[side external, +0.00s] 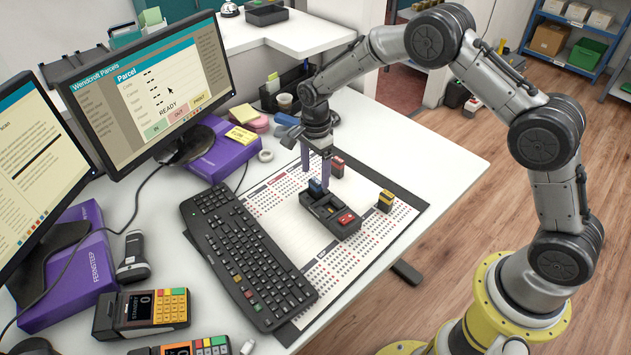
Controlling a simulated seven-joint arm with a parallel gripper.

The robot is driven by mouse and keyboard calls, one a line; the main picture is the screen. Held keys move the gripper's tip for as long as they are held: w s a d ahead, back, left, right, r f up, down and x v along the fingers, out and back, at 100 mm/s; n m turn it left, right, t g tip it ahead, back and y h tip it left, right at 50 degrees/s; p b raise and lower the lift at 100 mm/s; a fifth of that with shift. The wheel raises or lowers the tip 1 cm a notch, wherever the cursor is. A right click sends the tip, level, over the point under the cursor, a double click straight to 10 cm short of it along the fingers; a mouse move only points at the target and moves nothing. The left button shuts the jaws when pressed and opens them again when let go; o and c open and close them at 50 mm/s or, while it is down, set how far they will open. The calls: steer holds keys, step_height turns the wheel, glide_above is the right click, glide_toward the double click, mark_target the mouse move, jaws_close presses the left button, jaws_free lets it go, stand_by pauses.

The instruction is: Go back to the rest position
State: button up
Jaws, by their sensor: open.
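My gripper (316,176) is open and points down over the left end of a black tray (330,228) on the printed sheet. A small dark block with a blue face (316,188) stands at that end of the tray, just under or between my fingertips; I cannot tell whether they touch it. A block with a red face (346,218) lies in the tray's right part. A red-topped dark block (337,166) stands on the sheet behind the tray. A yellow-and-black block (385,201) stands to the right.
A black keyboard (247,256) lies left of the tray. Two monitors (150,85), purple boxes (222,150), a card terminal (142,312) and a scanner (133,257) fill the left side. A cup (284,102) stands behind. The white counter (440,160) is clear at the right.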

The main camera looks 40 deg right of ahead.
step_height(320, 180, up, 9)
stand_by(0.3)
step_height(320, 180, up, 11)
steer(key=s+d+t, duration=0.1)
steer(key=t, duration=0.1)
steer(key=s+d+r+n+t, duration=0.2)
steer(key=s+r+n, duration=0.1)
steer(key=s+r, duration=0.85)
steer(key=s+n+t, duration=0.2)
steer(key=s+n, duration=0.4)
steer(key=s, duration=0.8)
steer(key=s+f+n, duration=0.7)
steer(key=n, duration=0.2)
steer(key=shift+s+d, duration=0.35)
steer(key=shift+d, duration=0.1)
